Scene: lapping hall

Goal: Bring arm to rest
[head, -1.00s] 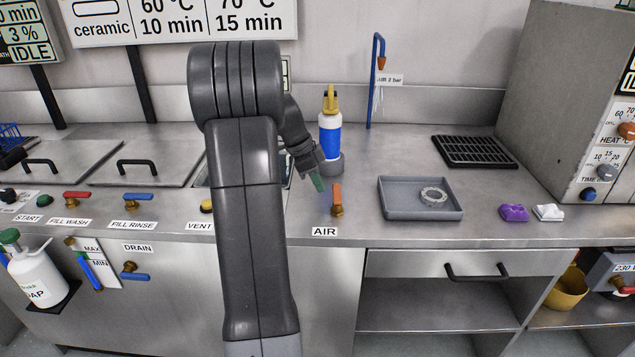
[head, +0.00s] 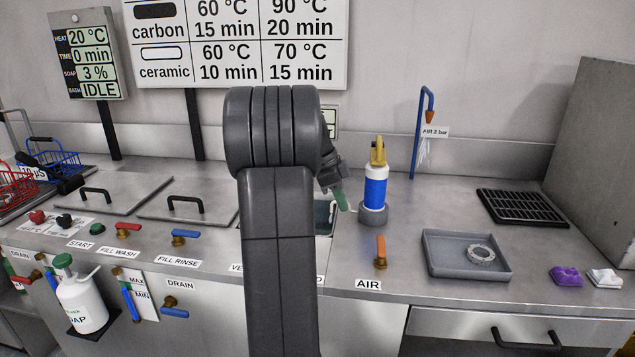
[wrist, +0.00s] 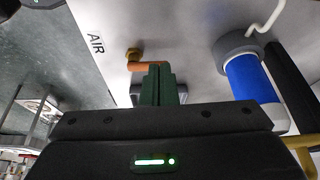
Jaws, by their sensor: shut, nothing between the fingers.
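My arm rises in the middle of the head view and bends over at the top. My gripper (head: 342,200) is small there, with green fingers close together, above the counter just left of the blue and white bottle (head: 375,192). In the wrist view my gripper (wrist: 160,85) is shut with nothing between its fingers. The orange AIR valve handle (wrist: 147,66) appears just beyond the fingertips there, and the bottle (wrist: 252,82) is to the right. I cannot tell from the wrist view how far the fingertips are from the valve.
A grey tray (head: 440,266) holding a metal ring (head: 481,255) sits right of the AIR valve (head: 381,252). Lidded tanks (head: 110,192) are at left.

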